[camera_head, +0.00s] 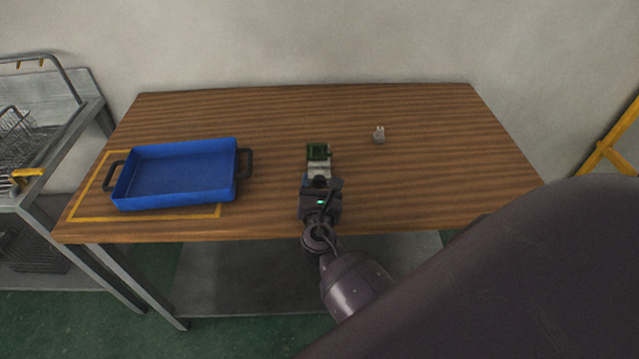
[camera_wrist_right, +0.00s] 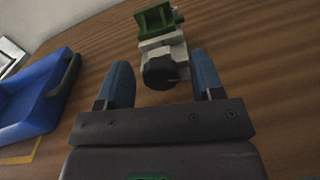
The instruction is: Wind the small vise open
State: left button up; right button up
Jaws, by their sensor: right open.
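The small vise (camera_head: 318,163) sits on the wooden table, with green jaws at the far end and a pale grey body. In the right wrist view the vise (camera_wrist_right: 165,47) shows its green jaws at the top and a round black knob (camera_wrist_right: 160,72) facing me. My right gripper (camera_wrist_right: 164,82) is open, with its blue fingers on either side of the knob, apart from it. In the head view the right gripper (camera_head: 319,184) is at the near end of the vise and hides part of it. My left gripper is not in view.
A blue tray (camera_head: 178,202) with dark handles stands on the table's left, inside a yellow outline. A metal rack (camera_head: 60,130) is at the far left. The table's right side is clear.

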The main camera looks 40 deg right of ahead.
jog(key=b+v, duration=0.1)
jog(key=v, duration=0.9)
jog(key=shift+s+a, duration=0.3)
jog(key=s+d+f+m+g+y, duration=0.1)
jog(key=s+f+m+y, duration=0.4)
jog(key=m, duration=0.8)
jog(key=s+d+f+m+g+y, duration=0.1)
jog(key=s+f+m+y, duration=0.4)
jog(key=m, duration=0.8)
jog(key=shift+s+f+g, duration=0.55)
jog(key=shift+f+g, duration=0.05)
